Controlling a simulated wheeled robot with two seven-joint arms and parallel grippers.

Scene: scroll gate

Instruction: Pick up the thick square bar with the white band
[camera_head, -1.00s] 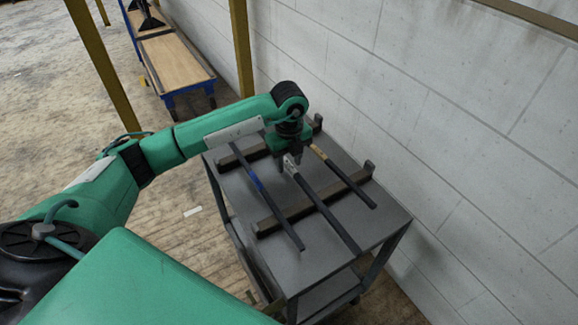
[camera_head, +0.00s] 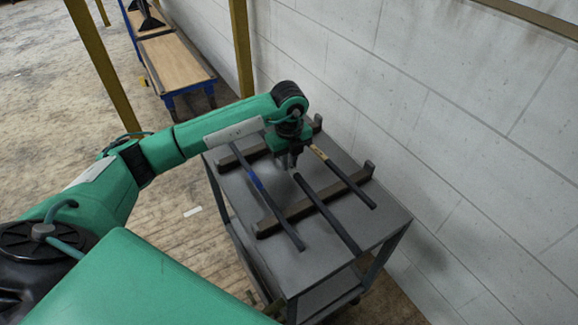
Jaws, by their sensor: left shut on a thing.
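The thick dark square bar (camera_head: 328,214) lies in the middle of three bars across two wooden rests on a grey cart. Its white band is hidden behind my left gripper (camera_head: 292,165). The left gripper points down over the bar's far part and is shut on it at the band. The bar appears still level with the other bars; I cannot tell any gap under it. My right gripper is not in view.
A bar with a blue band (camera_head: 257,183) lies to the left, and one with a tan band (camera_head: 345,182) to the right. The rests (camera_head: 285,216) have raised ends. A block wall (camera_head: 450,130) stands close on the right. A blue-framed cart (camera_head: 175,60) stands farther back.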

